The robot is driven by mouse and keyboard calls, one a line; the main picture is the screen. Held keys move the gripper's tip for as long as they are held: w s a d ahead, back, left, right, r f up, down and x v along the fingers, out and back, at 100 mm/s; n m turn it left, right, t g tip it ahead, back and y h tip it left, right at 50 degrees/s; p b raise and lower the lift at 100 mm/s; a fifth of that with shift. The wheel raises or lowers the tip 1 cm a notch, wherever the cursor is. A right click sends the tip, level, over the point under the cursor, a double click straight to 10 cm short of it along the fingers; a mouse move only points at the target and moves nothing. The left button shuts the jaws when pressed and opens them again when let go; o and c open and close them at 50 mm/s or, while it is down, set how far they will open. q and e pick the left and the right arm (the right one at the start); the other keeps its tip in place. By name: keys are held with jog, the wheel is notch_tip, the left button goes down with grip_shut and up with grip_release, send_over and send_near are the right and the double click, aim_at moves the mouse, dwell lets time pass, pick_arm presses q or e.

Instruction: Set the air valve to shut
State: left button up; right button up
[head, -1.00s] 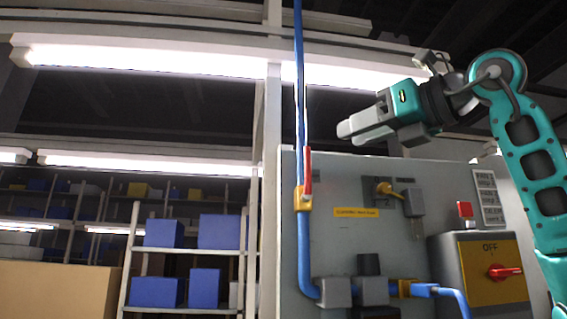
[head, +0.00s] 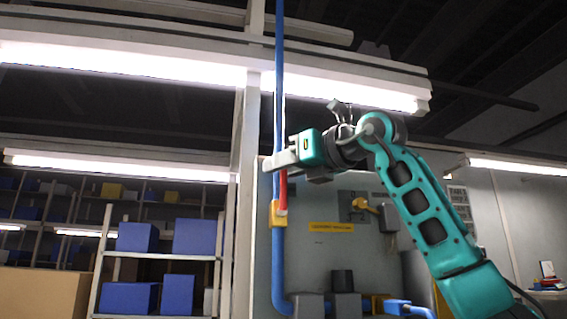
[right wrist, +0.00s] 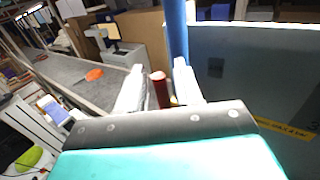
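The air valve has a yellow body (head: 278,213) on a vertical blue pipe (head: 279,262). Its red handle (head: 283,192) points up, along the pipe. My right gripper (head: 268,163) is at the top of the handle, its fingers overlapping the handle's upper end in the head view. In the right wrist view the gripper (right wrist: 158,66) is open, with the red handle (right wrist: 161,92) between its two fingers and apparently gaps on both sides. The blue pipe also shows there (right wrist: 177,32), just beyond the fingers. My left gripper is not in view.
The grey cabinet (head: 330,262) behind the valve carries a yellow label (head: 331,227) and a yellow key-like handle (head: 364,206). Shelves with blue boxes (head: 194,237) stand at the left. The right wrist view shows a grey conveyor (right wrist: 75,75) with an orange pan (right wrist: 94,74).

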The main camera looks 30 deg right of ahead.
jog(key=shift+c, duration=0.5)
grip_shut()
